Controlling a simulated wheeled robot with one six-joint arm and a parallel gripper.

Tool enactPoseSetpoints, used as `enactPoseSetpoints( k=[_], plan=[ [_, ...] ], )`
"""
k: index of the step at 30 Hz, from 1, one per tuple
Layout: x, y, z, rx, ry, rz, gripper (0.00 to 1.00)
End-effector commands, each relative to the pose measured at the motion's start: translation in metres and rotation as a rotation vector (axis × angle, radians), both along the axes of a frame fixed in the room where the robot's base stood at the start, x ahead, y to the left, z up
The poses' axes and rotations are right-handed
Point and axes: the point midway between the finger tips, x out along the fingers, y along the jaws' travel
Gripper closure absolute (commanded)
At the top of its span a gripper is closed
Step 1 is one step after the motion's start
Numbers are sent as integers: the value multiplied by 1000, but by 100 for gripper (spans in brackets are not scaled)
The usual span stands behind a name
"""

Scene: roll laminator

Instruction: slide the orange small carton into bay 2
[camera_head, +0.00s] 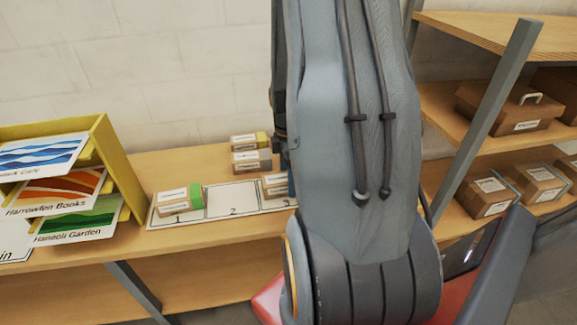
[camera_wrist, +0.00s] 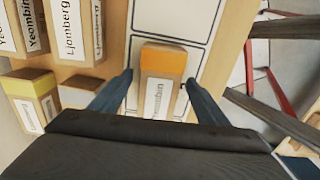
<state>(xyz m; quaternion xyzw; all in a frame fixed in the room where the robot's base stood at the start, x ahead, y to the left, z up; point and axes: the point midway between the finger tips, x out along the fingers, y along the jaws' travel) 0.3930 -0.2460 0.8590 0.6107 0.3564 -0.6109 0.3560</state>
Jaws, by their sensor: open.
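The orange small carton (camera_wrist: 160,85), brown with an orange band on one end and a white label, lies on the numbered board (camera_wrist: 118,50). My gripper (camera_wrist: 160,88) is open, with one finger on each side of it; I cannot tell whether they touch it. In the head view a brown carton that appears to be this one (camera_head: 273,186) lies in bay 3, its right part hidden behind my arm. Bay 2 (camera_head: 232,199) is empty. A green-banded carton (camera_head: 181,198) lies in bay 1.
Behind the board stand a yellow-banded carton (camera_head: 249,140) and a greyish carton (camera_head: 252,161). A yellow rack with prints (camera_head: 112,150) stands at the left. Shelves with boxes (camera_head: 500,105) are at the right. The cell (camera_wrist: 170,15) beyond the orange carton looks empty.

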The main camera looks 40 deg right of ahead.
Motion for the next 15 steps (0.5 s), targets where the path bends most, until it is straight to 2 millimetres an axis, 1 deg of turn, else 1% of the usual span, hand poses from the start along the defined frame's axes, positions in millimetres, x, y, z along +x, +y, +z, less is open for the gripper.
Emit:
enactPoseSetpoints(
  k=[3, 6, 15],
  plan=[
    [0, 0, -10, 1, 2, 0, 31],
    [0, 0, -14, 0, 0, 0, 31],
    [0, 0, -17, 0, -1, 0, 31]
  ],
)
